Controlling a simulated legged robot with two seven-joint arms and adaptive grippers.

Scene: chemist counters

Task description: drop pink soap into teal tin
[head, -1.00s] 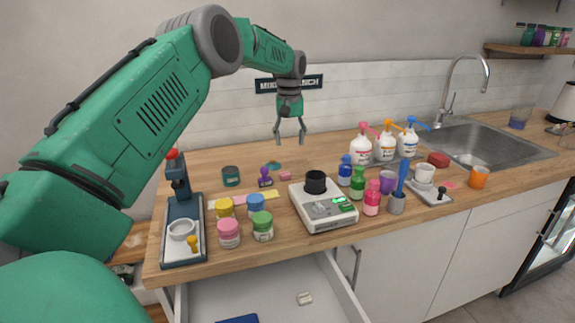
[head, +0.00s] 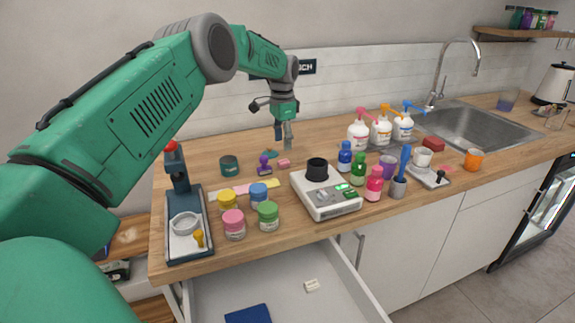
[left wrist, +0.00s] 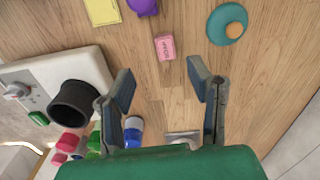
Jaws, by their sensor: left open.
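The pink soap (head: 284,163) is a small pink block lying on the wooden counter. In the left wrist view the soap (left wrist: 165,47) lies beyond the fingertips, roughly between their lines. The teal tin (head: 229,166) is a dark teal, round container standing upright to the left of the soap; I do not see it in the left wrist view. My left gripper (head: 283,142) is above the counter, just behind the soap in the picture. In the left wrist view its fingers (left wrist: 162,84) are apart with nothing between them. My right gripper is not in view.
A purple stamp-like object (head: 264,166) stands between tin and soap. A teal dish (head: 270,153) lies behind. A white scale with a black cup (head: 330,200), paint jars (head: 233,222) and pump bottles (head: 358,136) crowd around. An open drawer (head: 285,300) is below the counter.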

